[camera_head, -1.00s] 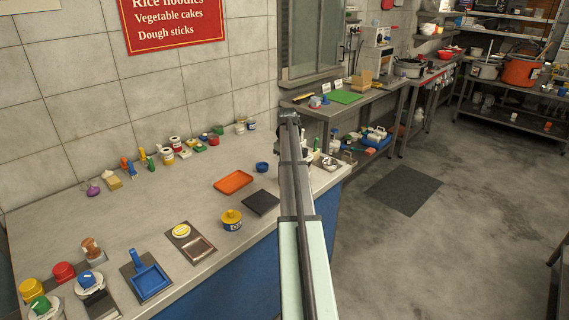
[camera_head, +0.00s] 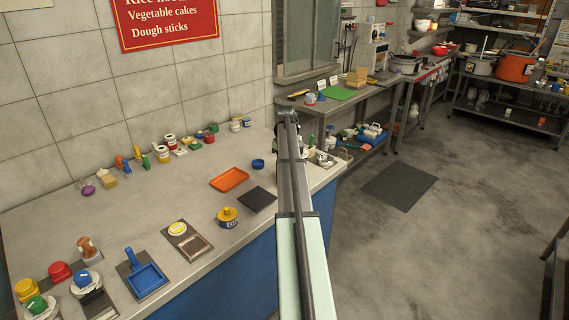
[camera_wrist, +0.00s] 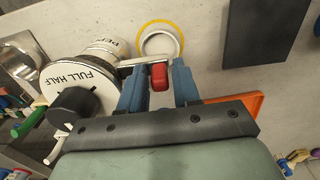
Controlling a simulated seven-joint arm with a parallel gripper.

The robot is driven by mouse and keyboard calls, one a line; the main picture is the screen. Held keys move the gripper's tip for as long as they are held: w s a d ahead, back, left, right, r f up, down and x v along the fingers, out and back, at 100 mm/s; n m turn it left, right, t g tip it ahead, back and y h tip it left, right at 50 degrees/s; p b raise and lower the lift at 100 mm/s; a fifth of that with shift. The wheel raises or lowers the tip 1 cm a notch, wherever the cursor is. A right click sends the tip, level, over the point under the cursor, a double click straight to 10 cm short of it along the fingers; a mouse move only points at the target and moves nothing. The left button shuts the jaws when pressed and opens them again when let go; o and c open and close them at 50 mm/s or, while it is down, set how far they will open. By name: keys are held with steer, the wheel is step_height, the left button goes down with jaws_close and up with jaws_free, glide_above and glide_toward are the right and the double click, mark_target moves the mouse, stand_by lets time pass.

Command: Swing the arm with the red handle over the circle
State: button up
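In the wrist view, the red handle (camera_wrist: 158,77) is at the end of a thin metal arm (camera_wrist: 138,62). The two blue fingers of my gripper (camera_wrist: 159,88) stand on either side of the handle. Narrow gaps seem to show beside it, so I cannot tell whether the fingers touch it. The yellow circle (camera_wrist: 181,37) lies just beyond the handle, with a pale metal ring (camera_wrist: 147,40) showing inside it. The metal arm crosses the near edge of the circle. In the head view, my own arm hides the gripper, handle and circle.
A white dial reading "FULL HALF" (camera_wrist: 80,74) with a black knob (camera_wrist: 72,105) is close left of my gripper. An orange tray (camera_wrist: 246,104) is to the right; a dark plate (camera_wrist: 255,35) is beyond. More items line the counter (camera_head: 135,220).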

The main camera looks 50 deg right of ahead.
steer(key=shift+o, duration=1)
steer(key=shift+w, duration=0.1)
steer(key=shift+r, duration=0.1)
step_height(320, 180, up, 14)
steer(key=shift+f, duration=0.2)
